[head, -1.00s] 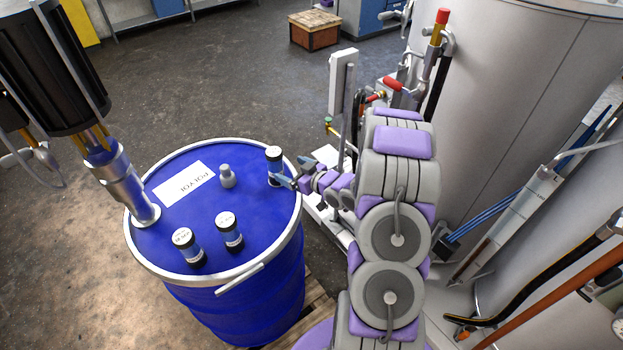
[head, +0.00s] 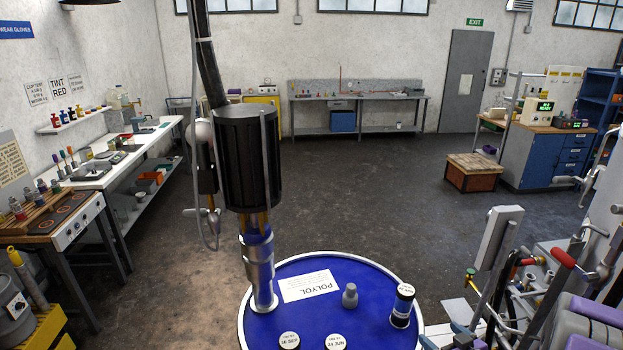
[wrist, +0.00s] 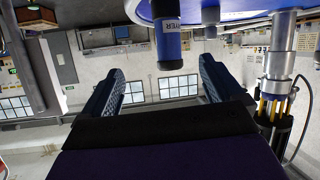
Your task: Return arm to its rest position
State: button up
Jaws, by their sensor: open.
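My gripper (head: 462,328) is at the lower right of the head view, just right of the blue drum. In the wrist view, which is upside down, its two blue fingers (wrist: 166,75) are spread with nothing held between them. A dark-capped bottle with a blue band (head: 402,306) stands upright on the drum's lid near the right rim. It shows in the wrist view (wrist: 172,48) around the gap between the fingertips, clear of both. My arm is partly seen at the lower right.
Pipes and valves (head: 545,285) crowd the right. Floor behind is clear.

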jog(key=s+a+r+m+g+h+b, duration=0.1)
jog(key=s+a+g+b, duration=0.2)
jog(key=s+a+g, duration=0.2)
jog(key=s+a+r+m+g+b, duration=0.1)
jog(key=s+a+g+b, duration=0.3)
jog(key=s+a, duration=0.7)
jog(key=s+a+r+m+g+h+b, duration=0.1)
jog(key=s+a+g+b, duration=0.3)
jog(key=s, duration=1.4)
jog(key=a+r+g, duration=0.1)
jog(key=a+g, duration=0.1)
jog(key=a, duration=0.2)
jog(key=shift+r+h, duration=0.3)
jog(key=shift+c, duration=0.3)
